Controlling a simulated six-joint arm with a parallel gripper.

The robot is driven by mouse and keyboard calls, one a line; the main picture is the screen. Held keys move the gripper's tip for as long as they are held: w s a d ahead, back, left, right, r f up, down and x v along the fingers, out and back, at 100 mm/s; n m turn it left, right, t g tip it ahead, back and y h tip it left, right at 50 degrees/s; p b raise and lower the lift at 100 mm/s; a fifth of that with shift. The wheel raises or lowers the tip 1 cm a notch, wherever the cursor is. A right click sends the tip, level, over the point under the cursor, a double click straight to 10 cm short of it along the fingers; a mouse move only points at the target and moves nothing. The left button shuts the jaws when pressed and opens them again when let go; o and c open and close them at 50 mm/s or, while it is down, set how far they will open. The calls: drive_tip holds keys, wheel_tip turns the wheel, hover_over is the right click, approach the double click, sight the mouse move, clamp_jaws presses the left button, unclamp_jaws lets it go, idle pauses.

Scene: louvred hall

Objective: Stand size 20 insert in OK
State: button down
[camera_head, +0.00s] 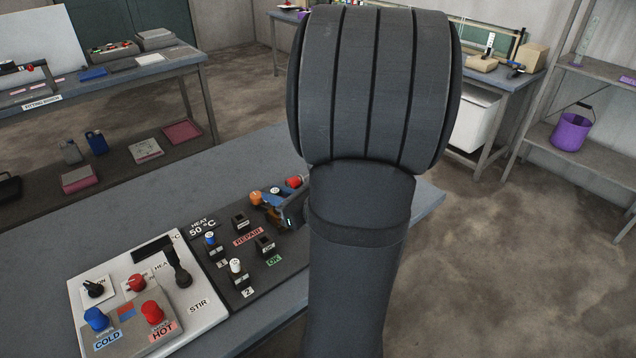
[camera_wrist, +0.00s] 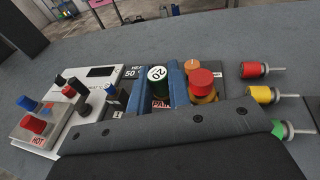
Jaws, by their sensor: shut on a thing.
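The OK socket (camera_head: 264,244) is a small black block behind the green OK label (camera_head: 274,260), left of the gripper. It looks empty.
The REPAIR socket (camera_head: 240,222) stands behind the OK one. Holders with a blue-topped (camera_head: 211,240) and a white-topped (camera_head: 236,267) piece are to the left. Orange (camera_head: 255,198) and red (camera_head: 293,181) tops rise close to the gripper. Red, yellow and green pieces (camera_wrist: 263,94) lie at right.

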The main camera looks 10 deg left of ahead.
sight(265, 234)
drive_tip(key=s+a+n+g, duration=0.2)
drive_tip(key=s+a, duration=0.1)
drive_tip(key=s, duration=0.1)
drive_tip(key=shift+y, duration=0.4)
drive_tip(key=shift+s+d+f, duration=0.1)
drive_tip(key=shift+f, duration=3.35)
drive_tip(key=shift+r, duration=0.15)
drive_tip(key=shift+f, duration=1.05)
drive_tip(key=c, duration=1.3)
unclamp_jaws()
drive_tip(key=shift+r, duration=0.1)
drive_tip(key=shift+o, duration=0.2)
